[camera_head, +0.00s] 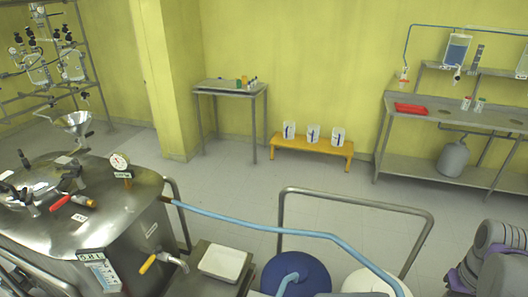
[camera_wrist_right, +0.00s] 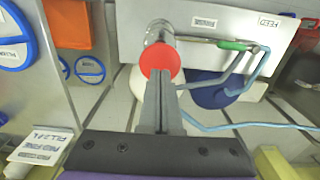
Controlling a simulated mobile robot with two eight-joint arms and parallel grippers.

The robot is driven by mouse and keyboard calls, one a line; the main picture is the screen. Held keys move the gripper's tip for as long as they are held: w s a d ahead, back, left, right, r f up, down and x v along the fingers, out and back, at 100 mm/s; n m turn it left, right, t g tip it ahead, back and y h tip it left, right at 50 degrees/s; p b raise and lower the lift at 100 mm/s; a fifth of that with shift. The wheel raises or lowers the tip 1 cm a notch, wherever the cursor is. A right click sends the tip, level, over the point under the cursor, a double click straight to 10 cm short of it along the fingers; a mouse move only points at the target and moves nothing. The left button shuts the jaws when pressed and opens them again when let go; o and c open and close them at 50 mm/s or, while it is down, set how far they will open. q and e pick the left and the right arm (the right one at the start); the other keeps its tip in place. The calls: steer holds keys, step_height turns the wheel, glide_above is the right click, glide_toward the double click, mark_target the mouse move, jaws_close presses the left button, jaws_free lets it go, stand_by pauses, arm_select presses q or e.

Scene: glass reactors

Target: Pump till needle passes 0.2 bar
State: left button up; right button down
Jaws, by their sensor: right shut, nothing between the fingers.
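A round white pressure gauge (camera_head: 120,161) stands on top of the steel vessel (camera_head: 130,205) at the left of the head view. Its needle is too small to read. In the right wrist view, my right gripper (camera_wrist_right: 161,75) is shut and empty. Its fingertips are at a round red button (camera_wrist_right: 160,61) on the end of a metal cylinder (camera_wrist_right: 159,32). I cannot tell whether they touch it. My left gripper is in neither view.
A blue hose (camera_head: 255,227) runs from the vessel past a metal rail (camera_head: 350,199) and a blue drum (camera_head: 296,275). An orange-handled tap (camera_head: 150,262) sticks out from the vessel.

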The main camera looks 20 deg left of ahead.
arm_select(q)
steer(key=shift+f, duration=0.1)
arm_select(e)
steer(key=shift+f, duration=0.1)
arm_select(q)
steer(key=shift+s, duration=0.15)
arm_select(e)
steer(key=shift+s, duration=0.15)
steer(key=shift+r, duration=0.2)
arm_select(q)
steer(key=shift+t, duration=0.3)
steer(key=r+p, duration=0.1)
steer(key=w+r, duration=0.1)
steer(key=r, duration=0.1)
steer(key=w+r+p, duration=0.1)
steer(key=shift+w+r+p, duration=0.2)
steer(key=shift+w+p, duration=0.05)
steer(key=shift+p, duration=0.1)
arm_select(e)
step_height(320, 180, up, 6)
steer(key=shift+f, duration=0.15)
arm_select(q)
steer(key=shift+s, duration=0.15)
